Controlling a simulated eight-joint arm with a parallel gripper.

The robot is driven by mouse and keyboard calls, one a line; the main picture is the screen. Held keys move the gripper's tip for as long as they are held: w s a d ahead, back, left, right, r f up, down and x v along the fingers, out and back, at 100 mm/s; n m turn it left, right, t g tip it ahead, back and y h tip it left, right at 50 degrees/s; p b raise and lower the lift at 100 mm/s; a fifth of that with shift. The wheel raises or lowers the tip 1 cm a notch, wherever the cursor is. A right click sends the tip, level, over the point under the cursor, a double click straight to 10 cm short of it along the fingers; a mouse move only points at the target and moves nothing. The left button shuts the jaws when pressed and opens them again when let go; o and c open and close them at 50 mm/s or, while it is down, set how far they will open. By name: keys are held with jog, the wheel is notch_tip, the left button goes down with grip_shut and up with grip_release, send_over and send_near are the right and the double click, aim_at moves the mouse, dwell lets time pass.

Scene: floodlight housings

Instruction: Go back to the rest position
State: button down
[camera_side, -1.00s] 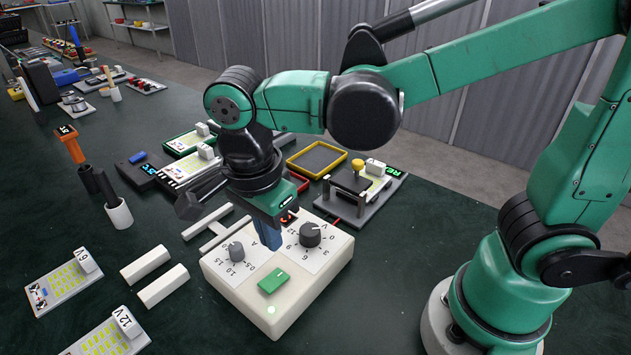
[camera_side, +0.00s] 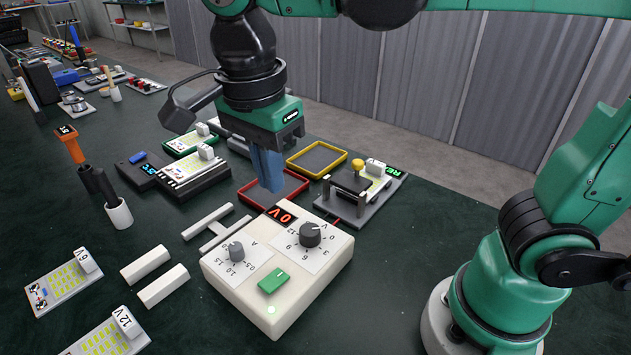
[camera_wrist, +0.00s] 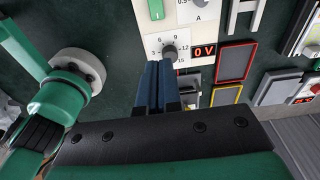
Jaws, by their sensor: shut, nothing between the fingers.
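My gripper (camera_side: 268,168) has blue fingers pressed together with nothing between them. In the side view it hangs in the air above and behind the white power supply box (camera_side: 300,285), apart from it. In the wrist view the shut fingers (camera_wrist: 158,85) point at the box, near its voltage dial. The box has a dark voltage knob (camera_side: 311,235), a grey current knob (camera_side: 236,251), a green switch (camera_side: 273,281) and a display (camera_side: 284,215) reading 0 V. A green light is lit at its front corner.
A red-rimmed tray (camera_side: 297,185) and a yellow-rimmed tray (camera_side: 318,159) lie behind the box. A test stand with a yellow knob (camera_side: 358,164) is to the right. White bars (camera_side: 163,286) and 6 V and 12 V panels (camera_side: 108,340) lie left. Bare table shows at right front.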

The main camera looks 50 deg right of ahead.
jog(key=w+d+f+n+t+y, duration=0.1)
jog(key=d+f+n+t, duration=0.5)
jog(key=d+n, duration=0.5)
jog(key=n+t, duration=0.1)
jog(key=n, duration=0.5)
jog(key=shift+f+n, duration=0.2)
jog(key=shift+n, duration=0.2)
